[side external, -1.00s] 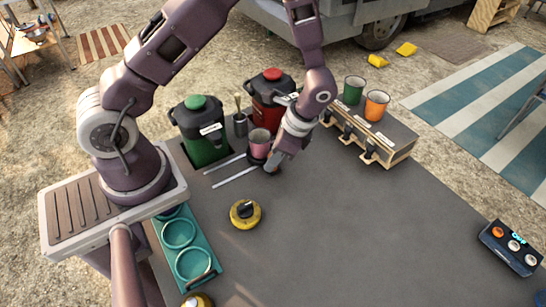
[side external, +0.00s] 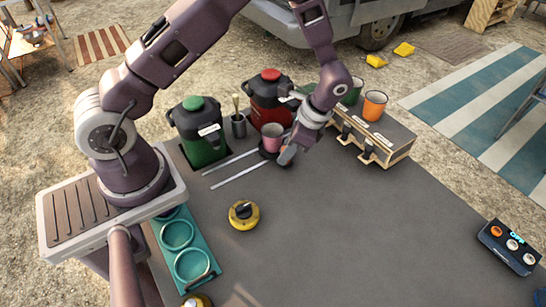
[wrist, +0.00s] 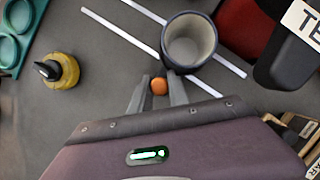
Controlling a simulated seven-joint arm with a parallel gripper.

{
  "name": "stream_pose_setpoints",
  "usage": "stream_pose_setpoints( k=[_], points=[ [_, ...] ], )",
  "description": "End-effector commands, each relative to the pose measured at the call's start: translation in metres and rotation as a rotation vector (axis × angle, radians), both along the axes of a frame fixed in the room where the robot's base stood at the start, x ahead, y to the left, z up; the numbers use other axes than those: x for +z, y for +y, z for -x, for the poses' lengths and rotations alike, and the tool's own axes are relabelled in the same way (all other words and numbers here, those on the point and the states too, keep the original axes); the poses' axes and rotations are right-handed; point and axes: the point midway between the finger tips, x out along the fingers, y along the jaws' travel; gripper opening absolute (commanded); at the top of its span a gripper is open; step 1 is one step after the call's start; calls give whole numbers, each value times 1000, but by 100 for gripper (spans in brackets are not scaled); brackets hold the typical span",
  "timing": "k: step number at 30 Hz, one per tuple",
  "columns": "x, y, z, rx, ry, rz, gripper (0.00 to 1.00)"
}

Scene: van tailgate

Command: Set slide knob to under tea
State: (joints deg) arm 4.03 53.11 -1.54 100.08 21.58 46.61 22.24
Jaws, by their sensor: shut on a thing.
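The slide has two pale rails (side external: 240,181), also in the wrist view (wrist: 119,33). In the wrist view the cup (wrist: 190,42) sits left of the urn's dark part (wrist: 285,58), whose label starts "TE". I cannot tell whether the cup is directly under a tap. My gripper (side external: 286,156) is shut on the orange slide knob (wrist: 159,86), beside the cup; its fingers (wrist: 160,90) flank the knob. The knob is hidden in the side view.
A green urn (side external: 199,133) and a utensil pot (side external: 238,126) stand to the left. A yellow knob-topped object (side external: 243,216) is in front. A wooden case (side external: 375,140) with an orange cup (side external: 374,105) stands right. The table's middle is clear; a button box (side external: 509,247) is far right.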

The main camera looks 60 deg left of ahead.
Motion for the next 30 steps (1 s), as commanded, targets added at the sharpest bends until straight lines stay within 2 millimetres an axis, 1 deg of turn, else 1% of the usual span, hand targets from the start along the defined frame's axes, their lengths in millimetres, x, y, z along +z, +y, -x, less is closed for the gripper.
stream_pose_setpoints(
  k=[1,3,6,9,12,20,21,22,30],
  points=[
    [0,0,-15,2,-5,-1,0],
    [0,1,-33,2,-4,-1,0],
    [0,1,-53,1,-3,0,0],
    [0,0,-65,2,-1,0,0],
    [1,0,-70,0,-2,1,0],
    [1,1,-73,-1,-10,1,0],
    [1,0,-73,-1,-12,2,27],
    [1,0,-73,-1,-11,1,30],
    [0,0,-71,0,-5,2,30]
  ],
)
